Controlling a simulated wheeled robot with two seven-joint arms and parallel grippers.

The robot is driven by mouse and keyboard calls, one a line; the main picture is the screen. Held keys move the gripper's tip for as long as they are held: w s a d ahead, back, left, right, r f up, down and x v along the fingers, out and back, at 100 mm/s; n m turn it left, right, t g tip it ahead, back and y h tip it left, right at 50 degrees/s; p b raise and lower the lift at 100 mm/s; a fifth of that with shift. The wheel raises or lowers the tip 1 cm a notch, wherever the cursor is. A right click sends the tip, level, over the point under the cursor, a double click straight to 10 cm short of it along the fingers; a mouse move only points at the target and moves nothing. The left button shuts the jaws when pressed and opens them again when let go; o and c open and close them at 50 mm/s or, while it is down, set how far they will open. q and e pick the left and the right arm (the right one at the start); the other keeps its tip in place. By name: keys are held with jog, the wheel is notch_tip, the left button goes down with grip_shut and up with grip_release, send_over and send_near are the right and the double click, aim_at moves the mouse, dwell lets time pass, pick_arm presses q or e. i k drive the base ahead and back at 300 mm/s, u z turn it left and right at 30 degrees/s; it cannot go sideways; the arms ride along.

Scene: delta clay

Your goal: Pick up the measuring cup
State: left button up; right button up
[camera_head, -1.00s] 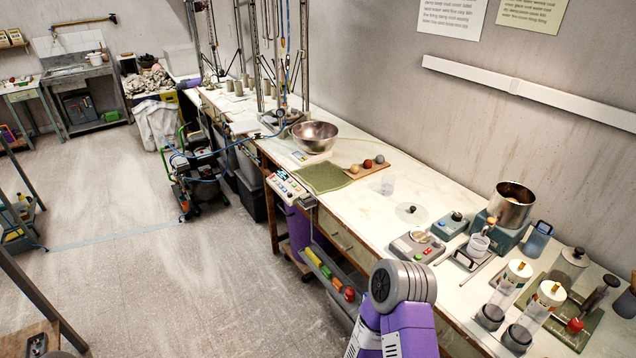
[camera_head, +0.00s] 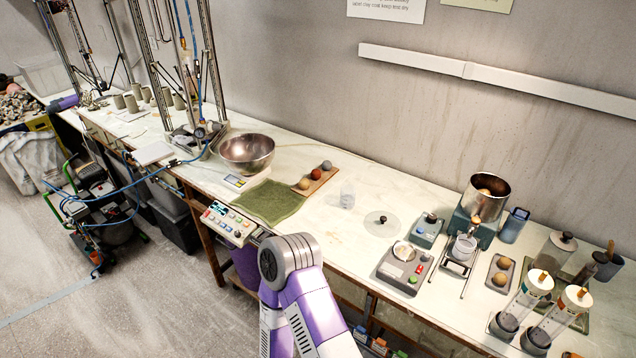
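A small clear cup (camera_head: 347,195), which looks like the measuring cup, stands upright on the white worktable (camera_head: 320,228), right of the green mat. A whitish cup (camera_head: 463,248) sits on a small metal stand further right, so I cannot be fully sure which one is meant. A purple and grey arm link of mine rises at the bottom centre, in front of the table edge. Neither of my grippers shows in the head view.
A steel bowl (camera_head: 247,151), a green mat (camera_head: 270,202) and a board with several balls (camera_head: 316,178) lie left of the clear cup. A clear lid (camera_head: 382,223), a grey control device (camera_head: 403,266), a steel pot (camera_head: 484,197) and a blue jug (camera_head: 514,225) stand to its right.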

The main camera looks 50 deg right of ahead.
aim_at(347, 192)
jog(key=i, duration=2.55)
jog(key=z, duration=2.9)
